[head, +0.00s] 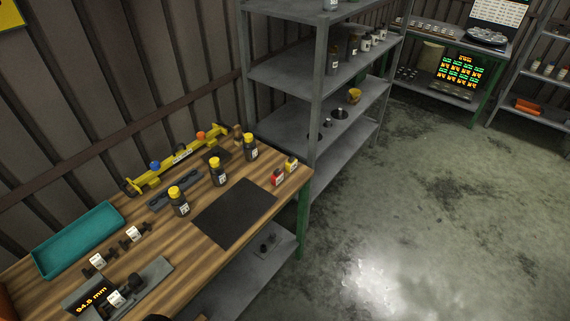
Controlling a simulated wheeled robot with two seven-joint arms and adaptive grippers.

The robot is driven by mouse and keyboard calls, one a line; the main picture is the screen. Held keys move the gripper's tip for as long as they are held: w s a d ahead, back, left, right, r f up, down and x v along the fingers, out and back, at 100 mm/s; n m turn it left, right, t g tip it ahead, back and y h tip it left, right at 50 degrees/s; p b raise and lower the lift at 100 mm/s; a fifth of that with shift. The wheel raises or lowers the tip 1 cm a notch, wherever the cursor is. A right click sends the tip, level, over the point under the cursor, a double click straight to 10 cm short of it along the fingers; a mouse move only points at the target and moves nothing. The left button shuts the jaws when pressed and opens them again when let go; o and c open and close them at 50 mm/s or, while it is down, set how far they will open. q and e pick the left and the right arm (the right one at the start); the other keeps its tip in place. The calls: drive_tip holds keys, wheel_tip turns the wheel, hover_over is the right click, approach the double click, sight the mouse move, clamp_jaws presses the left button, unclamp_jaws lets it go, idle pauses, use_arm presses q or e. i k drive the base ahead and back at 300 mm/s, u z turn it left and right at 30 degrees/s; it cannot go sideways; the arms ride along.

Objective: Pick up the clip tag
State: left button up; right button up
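Two small tag-like pieces stand near the right end of the wooden bench, a red one (278,177) and a yellow one (291,165), each with a pale label. Dark clip-like parts with white labels lie on the left part of the bench: one (97,262) and another (133,234) beside the teal tray, and a third (116,298) on a grey measuring device. I cannot tell for sure which of these is the clip tag. Neither of my grippers is recognisable in view.
The wooden bench (150,252) holds a teal tray (80,240), a dark mat (235,213), yellow-capped bottles (218,172) and a yellow rail (165,174). A display (91,300) reads 94.5 mm. Grey shelving (275,72) stands behind; the concrete floor (430,200) at right is clear.

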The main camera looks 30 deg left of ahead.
sight(278, 176)
drive_tip(key=u, duration=0.45)
drive_tip(key=i, duration=0.9)
drive_tip(key=u, duration=0.75)
